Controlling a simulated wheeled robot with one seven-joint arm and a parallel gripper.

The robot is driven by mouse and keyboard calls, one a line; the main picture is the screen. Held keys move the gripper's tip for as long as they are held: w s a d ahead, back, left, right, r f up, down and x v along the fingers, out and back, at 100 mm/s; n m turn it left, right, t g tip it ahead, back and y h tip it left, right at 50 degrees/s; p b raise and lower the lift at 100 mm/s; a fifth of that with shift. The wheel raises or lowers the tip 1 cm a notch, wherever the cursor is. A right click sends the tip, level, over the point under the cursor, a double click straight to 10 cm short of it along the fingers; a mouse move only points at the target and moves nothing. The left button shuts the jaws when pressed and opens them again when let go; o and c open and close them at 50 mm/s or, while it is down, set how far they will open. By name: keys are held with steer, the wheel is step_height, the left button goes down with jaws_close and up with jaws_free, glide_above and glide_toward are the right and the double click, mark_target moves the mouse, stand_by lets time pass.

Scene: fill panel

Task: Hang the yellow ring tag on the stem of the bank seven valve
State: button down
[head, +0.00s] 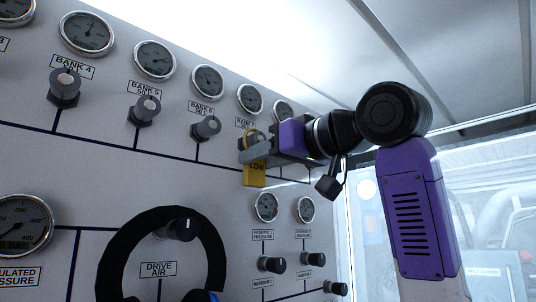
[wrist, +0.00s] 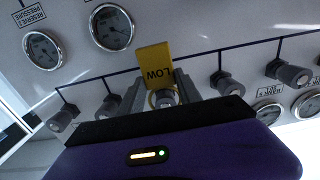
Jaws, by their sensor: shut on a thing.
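The yellow ring tag (head: 254,174), marked LOW, hangs below my gripper (head: 254,151) in the head view, with part of its ring showing above the fingers. My gripper is shut on the tag, close in front of the panel. In the wrist view, which is turned over, the tag's plate (wrist: 153,63) lies beyond my fingers (wrist: 160,92). The grey bank seven valve (wrist: 166,97) shows between the fingers, with the yellow ring at its edge. I cannot tell whether the ring is around its stem or only in front. In the head view my gripper hides this valve.
The bank six valve (head: 206,129), bank five valve (head: 146,109) and bank four valve (head: 65,86) stick out to the left. Gauges line the panel above. Reserve gauges (head: 266,207) and knobs (head: 271,265) sit below.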

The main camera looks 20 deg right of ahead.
steer(key=shift+w+a+f, duration=0.15)
steer(key=shift+w+a, duration=0.05)
steer(key=shift+w, duration=0.35)
steer(key=shift+w+a+f, duration=0.15)
steer(key=shift+w, duration=0.35)
steer(key=c, duration=0.7)
jaws_free()
steer(key=shift+c, duration=0.2)
steer(key=shift+s, duration=0.15)
steer(key=b+v, duration=0.3)
steer(key=v, duration=0.4)
steer(key=shift+s+d, duration=0.15)
steer(key=shift+s, duration=0.1)
